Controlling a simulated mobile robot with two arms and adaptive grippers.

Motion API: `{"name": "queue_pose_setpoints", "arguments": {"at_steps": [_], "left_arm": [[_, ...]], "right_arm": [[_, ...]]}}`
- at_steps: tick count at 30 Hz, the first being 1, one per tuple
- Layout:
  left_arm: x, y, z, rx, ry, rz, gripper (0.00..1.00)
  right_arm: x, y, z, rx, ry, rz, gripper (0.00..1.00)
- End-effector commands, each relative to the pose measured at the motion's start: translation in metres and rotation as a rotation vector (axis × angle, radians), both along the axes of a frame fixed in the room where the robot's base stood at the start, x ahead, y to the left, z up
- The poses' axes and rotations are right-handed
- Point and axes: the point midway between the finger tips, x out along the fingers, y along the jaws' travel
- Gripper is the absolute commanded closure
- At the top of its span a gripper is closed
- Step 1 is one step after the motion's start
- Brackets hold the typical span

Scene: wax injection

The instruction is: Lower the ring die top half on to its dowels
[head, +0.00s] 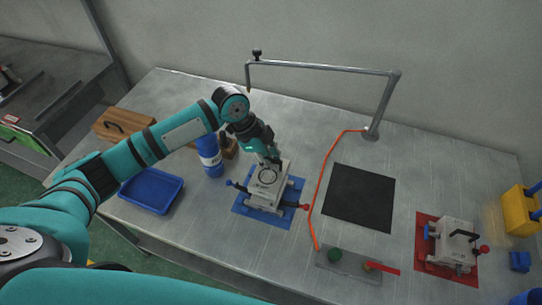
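A grey-white block-shaped die (266,190) with a ring mark on its upper face sits on the blue mat (248,208), with blue and red knobs at its sides. I take it for the ring die; I cannot make out a separate top half or the dowels. My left gripper (271,162) points down at the die's far edge and overlaps it in the head view. Its fingers are small and dark, so I cannot tell whether they are open or shut on the die. My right gripper is out of view.
A blue bottle (209,157) stands close left of my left gripper. A blue tray (151,191) is further left. A pipe frame (330,69) arches behind, with an orange hose (318,190). A second die (452,243) sits on a red mat. The black mat (359,198) is bare.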

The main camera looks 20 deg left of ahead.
Motion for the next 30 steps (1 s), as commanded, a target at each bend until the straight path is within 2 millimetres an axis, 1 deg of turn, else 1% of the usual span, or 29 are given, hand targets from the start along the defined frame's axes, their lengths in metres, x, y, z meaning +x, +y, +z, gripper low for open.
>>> {"name": "queue_pose_setpoints", "arguments": {"at_steps": [1, 3, 9, 30], "left_arm": [[0.001, -0.001, -0.006, -0.003, -0.002, 0.001, 1.0], [0.001, 0.0, -0.012, -0.003, -0.003, 0.0, 1.0], [0.001, -0.001, -0.023, -0.002, -0.004, -0.001, 1.0], [0.001, -0.001, -0.024, -0.003, -0.006, 0.0, 1.0]], "right_arm": [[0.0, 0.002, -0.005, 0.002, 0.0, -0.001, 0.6], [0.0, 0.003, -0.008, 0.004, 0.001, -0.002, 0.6], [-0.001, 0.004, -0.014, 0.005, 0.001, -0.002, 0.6], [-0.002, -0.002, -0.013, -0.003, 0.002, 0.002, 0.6]]}}
